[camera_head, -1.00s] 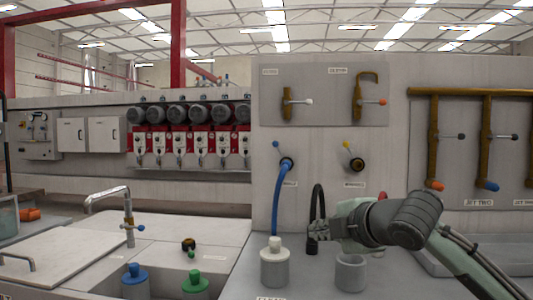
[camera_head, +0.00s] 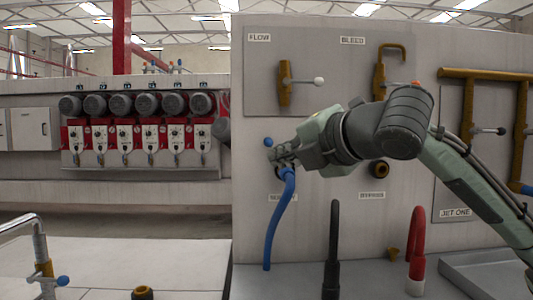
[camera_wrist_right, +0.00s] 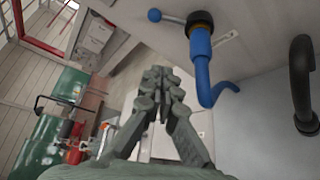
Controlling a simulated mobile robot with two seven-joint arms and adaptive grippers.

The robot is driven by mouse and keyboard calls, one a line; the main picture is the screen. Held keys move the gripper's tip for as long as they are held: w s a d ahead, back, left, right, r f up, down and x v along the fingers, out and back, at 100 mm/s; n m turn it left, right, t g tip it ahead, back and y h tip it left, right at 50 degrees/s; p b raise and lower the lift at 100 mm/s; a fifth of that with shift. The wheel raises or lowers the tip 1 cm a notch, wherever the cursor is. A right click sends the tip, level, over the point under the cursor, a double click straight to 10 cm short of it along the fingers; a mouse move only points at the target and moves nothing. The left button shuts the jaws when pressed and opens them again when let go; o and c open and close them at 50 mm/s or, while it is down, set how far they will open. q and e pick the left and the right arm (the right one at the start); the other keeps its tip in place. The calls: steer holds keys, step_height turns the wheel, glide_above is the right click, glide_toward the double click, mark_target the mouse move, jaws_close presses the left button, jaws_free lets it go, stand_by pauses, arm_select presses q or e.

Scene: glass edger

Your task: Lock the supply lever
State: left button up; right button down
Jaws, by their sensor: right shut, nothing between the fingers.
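A small lever with a blue ball end (camera_head: 268,142) sits on the light wall panel, above a blue hose (camera_head: 272,235). In the right wrist view the lever's blue ball (camera_wrist_right: 154,15) is on a thin rod that runs to a dark and brass fitting (camera_wrist_right: 201,22), with the blue hose below it. My right gripper (camera_head: 275,156) is shut and empty beside this lever and hides the fitting in the head view. In the wrist view its fingertips (camera_wrist_right: 157,76) are apart from the ball and the hose. My left gripper is not in view.
A brass valve with a white-tipped handle (camera_head: 285,84) is above, and another brass valve (camera_head: 379,76) is partly behind my arm. A black hose (camera_head: 333,245) and a red hose (camera_head: 416,240) stand to the right. A tap (camera_head: 42,255) is at lower left.

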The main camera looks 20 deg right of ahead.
steer(key=x, duration=1.1)
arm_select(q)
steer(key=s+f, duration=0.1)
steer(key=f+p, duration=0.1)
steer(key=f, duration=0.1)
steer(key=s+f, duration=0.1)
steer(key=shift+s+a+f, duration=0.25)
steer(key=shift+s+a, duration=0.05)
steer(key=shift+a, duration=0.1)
arm_select(e)
steer(key=d, duration=0.1)
steer(key=d+r, duration=0.1)
steer(key=s+d+r, duration=0.1)
steer(key=shift+d, duration=0.35)
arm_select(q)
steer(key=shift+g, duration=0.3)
